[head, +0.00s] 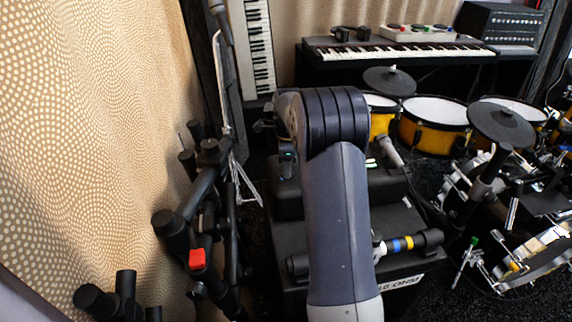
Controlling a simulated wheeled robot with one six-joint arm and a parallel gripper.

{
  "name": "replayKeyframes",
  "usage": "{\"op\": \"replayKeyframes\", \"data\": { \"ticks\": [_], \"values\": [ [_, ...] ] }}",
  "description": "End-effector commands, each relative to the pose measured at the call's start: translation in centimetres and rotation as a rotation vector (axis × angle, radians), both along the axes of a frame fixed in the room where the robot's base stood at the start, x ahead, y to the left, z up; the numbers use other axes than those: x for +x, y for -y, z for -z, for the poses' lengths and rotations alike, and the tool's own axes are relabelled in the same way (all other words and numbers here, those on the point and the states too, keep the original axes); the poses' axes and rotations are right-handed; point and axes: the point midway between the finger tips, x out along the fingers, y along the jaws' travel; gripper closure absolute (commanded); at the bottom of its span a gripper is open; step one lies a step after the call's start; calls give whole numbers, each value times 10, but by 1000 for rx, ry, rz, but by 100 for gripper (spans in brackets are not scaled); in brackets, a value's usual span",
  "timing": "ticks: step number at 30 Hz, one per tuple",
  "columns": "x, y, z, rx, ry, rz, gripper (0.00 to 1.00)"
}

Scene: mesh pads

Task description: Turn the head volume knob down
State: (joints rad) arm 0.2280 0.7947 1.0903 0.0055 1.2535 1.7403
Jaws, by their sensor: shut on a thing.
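The black amp head (288,203) sits on top of a black speaker cabinet (300,245), in the middle of the head view. My arm reaches forward over both and covers much of them. My gripper (286,172) shows only in small part, dark with a small green light, left of my forearm and down at the amp head. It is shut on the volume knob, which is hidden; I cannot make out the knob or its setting.
A microphone (388,151) is right of my arm. Black stands (200,215) with a red piece (197,259) crowd the left, beside a dotted curtain (90,130). Yellow drums (432,125) and cymbal pads (500,124) stand right. A keyboard (400,48) is at the back.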

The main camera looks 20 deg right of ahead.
Motion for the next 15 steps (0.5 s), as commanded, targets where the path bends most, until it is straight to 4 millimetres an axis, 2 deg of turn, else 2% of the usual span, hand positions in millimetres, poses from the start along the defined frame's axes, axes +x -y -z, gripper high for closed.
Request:
{"op": "replayKeyframes", "data": {
  "ticks": [8, 15],
  "values": [
    [0, 0, -5, 1, -1, -154, 94],
    [1, 0, -6, 0, 0, -372, 94]
  ]
}}
